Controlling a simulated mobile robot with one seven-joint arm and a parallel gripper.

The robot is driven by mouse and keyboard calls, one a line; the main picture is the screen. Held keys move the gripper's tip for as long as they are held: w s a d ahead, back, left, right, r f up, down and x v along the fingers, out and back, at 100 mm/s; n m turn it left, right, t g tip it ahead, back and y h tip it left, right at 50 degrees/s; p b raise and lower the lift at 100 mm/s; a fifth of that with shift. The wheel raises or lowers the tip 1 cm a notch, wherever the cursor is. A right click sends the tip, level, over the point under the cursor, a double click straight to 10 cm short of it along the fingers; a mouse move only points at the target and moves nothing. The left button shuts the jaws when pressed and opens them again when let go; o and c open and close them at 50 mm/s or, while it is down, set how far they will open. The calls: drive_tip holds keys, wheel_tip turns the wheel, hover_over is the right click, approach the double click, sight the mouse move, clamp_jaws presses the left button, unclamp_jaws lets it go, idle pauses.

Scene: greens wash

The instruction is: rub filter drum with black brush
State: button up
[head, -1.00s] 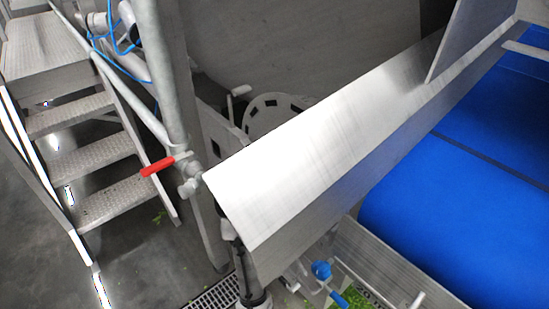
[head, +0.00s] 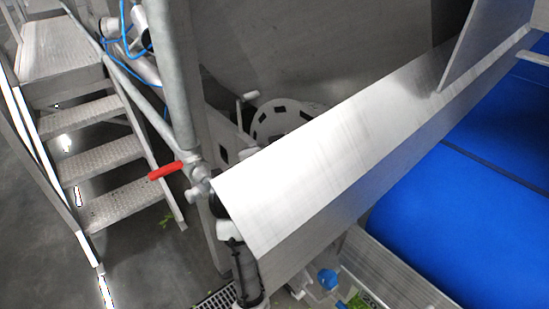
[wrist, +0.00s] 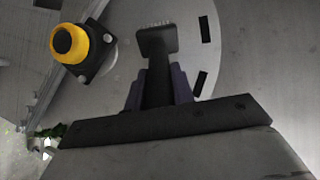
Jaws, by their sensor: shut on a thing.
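The filter drum (head: 268,124) shows in the head view as a pale curved rim with dark slots, partly hidden behind the slanted metal chute. In the wrist view the drum (wrist: 197,65) is a pale round surface with dark slots, at upper centre and right. My gripper (wrist: 157,82) is shut on the black brush (wrist: 158,42), whose broad dark head with short bristles points away from me. The brush head overlaps the drum's left side in the picture; I cannot tell whether it touches. My gripper and brush do not show in the head view.
A yellow and black knob on a dark plate (wrist: 70,42) stands left of the brush. The slanted metal chute (head: 310,180) blocks the head view. A red valve handle (head: 165,171), metal steps (head: 100,155) and a blue belt (head: 460,210) are around.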

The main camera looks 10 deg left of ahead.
drive_tip(key=shift+s+a, duration=0.8)
drive_tip(key=shift+s, duration=0.2)
drive_tip(key=shift+s+a, duration=0.75)
drive_tip(key=shift+s, duration=0.25)
drive_tip(key=shift+s+a, duration=0.95)
drive_tip(key=shift+s, duration=0.2)
